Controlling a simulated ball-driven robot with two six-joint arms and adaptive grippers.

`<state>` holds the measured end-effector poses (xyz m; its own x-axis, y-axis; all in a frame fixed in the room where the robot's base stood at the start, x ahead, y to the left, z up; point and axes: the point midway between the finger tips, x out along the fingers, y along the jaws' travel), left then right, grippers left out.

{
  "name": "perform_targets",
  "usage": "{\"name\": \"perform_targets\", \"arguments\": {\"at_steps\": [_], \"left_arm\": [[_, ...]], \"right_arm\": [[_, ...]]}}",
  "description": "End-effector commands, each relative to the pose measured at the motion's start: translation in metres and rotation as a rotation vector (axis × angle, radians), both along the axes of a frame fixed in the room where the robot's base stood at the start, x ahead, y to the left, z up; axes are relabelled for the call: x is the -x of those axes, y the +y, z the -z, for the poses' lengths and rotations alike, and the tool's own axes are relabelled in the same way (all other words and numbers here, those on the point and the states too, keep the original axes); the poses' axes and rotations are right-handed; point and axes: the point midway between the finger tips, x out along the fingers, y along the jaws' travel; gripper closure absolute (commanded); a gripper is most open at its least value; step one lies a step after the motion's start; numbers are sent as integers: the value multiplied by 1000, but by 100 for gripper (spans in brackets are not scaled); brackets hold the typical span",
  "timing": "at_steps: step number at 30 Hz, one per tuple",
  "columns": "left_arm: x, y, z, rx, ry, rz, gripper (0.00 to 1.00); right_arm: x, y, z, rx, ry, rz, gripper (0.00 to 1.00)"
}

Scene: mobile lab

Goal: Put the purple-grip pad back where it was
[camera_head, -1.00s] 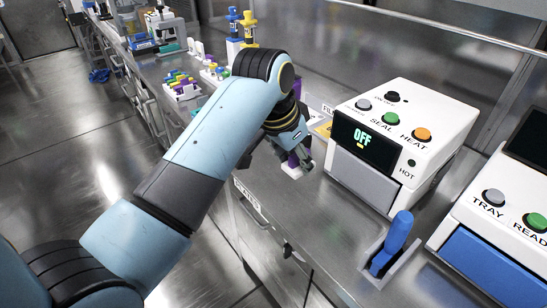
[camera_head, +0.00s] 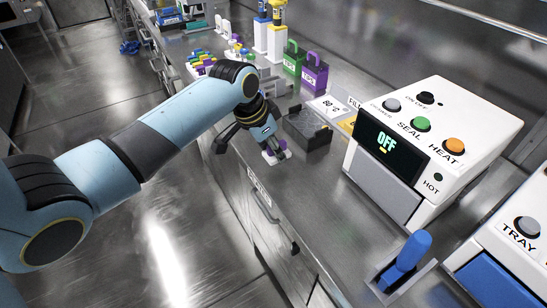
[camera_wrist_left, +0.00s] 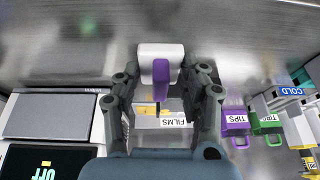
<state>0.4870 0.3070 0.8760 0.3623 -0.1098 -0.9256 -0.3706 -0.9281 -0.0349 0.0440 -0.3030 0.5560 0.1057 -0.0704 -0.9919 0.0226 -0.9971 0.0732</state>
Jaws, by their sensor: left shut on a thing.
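The purple-grip pad is a small white block with an upright purple grip (camera_wrist_left: 161,78). My left gripper (camera_head: 270,144) is shut on that grip, and the white pad (camera_wrist_left: 160,50) shows beyond the fingers in the left wrist view. In the head view the pad (camera_head: 277,157) is at the fingertips, near the bench's front edge. I cannot tell whether it touches the bench top. A dark grey open box (camera_head: 312,138) stands just right of the gripper. My right gripper is not in view.
A white sealer (camera_head: 430,140) reading OFF stands to the right, with a blue lever (camera_head: 408,255) in front. A FILMS holder (camera_head: 348,124), a purple TIPS box (camera_head: 314,75) and a green one (camera_head: 292,60) stand behind. Bench top (camera_head: 300,195) before the sealer is clear.

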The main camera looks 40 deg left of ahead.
Motion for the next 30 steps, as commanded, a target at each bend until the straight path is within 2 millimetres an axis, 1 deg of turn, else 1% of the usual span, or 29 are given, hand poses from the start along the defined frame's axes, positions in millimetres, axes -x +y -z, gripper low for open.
{"name": "perform_targets", "arguments": {"at_steps": [2, 3, 7, 9, 15, 19, 20, 24, 25, 30], "left_arm": [[1, 0, 12, 3, 4, -2, 100], [1, -1, 19, 3, 4, -2, 100], [1, -1, 35, 3, 3, -1, 100], [0, -1, 38, 1, 0, -1, 100], [0, -1, 38, 1, 0, 0, 100], [0, -1, 41, 1, 0, -1, 100], [0, -1, 41, 1, 0, -1, 56], [0, -1, 40, 1, 0, 0, 37], [0, -1, 40, 1, 0, 0, 35], [0, -1, 40, 1, 0, 0, 35]], "right_arm": [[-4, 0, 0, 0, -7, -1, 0], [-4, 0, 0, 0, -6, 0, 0], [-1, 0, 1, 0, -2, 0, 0], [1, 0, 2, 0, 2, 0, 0], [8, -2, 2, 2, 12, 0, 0], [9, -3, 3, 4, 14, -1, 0], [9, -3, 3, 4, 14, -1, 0], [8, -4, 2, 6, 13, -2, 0], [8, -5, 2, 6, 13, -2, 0], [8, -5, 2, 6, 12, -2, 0]]}}
